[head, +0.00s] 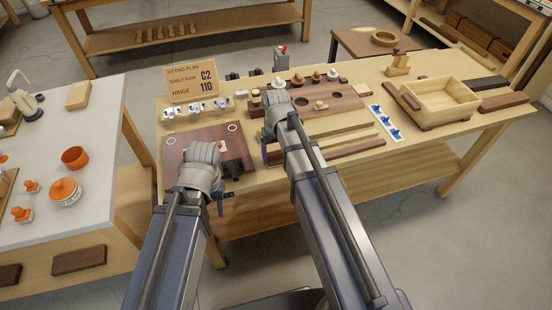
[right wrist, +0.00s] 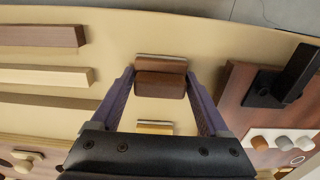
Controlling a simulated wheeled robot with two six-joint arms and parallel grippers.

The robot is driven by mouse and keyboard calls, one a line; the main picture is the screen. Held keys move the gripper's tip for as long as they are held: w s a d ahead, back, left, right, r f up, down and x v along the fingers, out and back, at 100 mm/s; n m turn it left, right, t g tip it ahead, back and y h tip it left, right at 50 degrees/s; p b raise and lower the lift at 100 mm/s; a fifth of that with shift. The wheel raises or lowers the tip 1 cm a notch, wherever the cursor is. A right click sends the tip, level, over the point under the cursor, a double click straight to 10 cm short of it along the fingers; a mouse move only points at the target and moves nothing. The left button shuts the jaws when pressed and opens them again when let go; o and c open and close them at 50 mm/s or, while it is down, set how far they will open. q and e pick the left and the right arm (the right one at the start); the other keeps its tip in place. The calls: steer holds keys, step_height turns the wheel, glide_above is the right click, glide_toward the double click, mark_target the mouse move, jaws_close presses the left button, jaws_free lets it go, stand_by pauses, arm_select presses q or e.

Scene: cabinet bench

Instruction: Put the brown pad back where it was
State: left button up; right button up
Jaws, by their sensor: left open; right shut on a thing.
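The brown pad (right wrist: 160,84) is a small dark-brown block between the two purple fingers of my right gripper (right wrist: 160,98) in the right wrist view. The gripper is shut on it. In the head view my right gripper (head: 266,148) is over the bench between the red-brown panel and the long bars, and the arm and gripper hide the pad there. My left gripper (head: 218,203) is open at the front edge of the red-brown panel (head: 180,165). Its fingertips are partly hidden by its own wrist.
Long wooden bars (head: 350,150) lie right of my right gripper. A black bracket (head: 232,170) sits on the panel. A sign (head: 191,82), white fittings, a holed brown board (head: 345,97), blue-and-white pieces (head: 385,121) and an open wooden box (head: 440,101) stand further back or right.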

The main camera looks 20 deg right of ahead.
mark_target(276, 153)
steer(key=shift+r, duration=0.1)
steer(key=o, duration=1.6)
steer(key=shift+c, duration=0.2)
step_height(276, 153, up, 12)
steer(key=p, duration=1.2)
steer(key=s+a+n+h, duration=0.1)
steer(key=s+a+n, duration=0.2)
steer(key=s+a, duration=0.7)
steer(key=s, duration=0.4)
steer(key=shift+s+a, duration=0.15)
steer(key=shift+a, duration=0.1)
steer(key=shift+r, duration=0.1)
